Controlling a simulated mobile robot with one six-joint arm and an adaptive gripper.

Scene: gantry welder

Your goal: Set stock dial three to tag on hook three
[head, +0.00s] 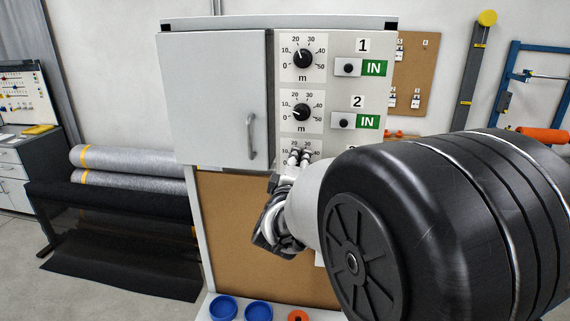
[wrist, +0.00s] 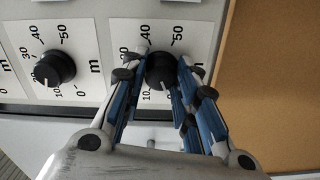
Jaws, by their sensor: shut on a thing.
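Stock dial three (head: 297,144) is the lowest dial on the panel in the head view, mostly hidden behind my gripper. In the wrist view its black knob (wrist: 160,72) sits between my fingers, with part of its scale showing around it. My gripper (head: 298,158) is shut on this knob; its blue-padded fingers (wrist: 160,80) flank it in the wrist view.
Dial one (head: 303,58) and dial two (head: 302,112) are above, each beside a green IN sign (head: 374,68). A grey cabinet door (head: 212,98) with a handle is to the left. Blue bowls (head: 223,308) stand below. Bare brown board (head: 270,220) lies under the cabinet.

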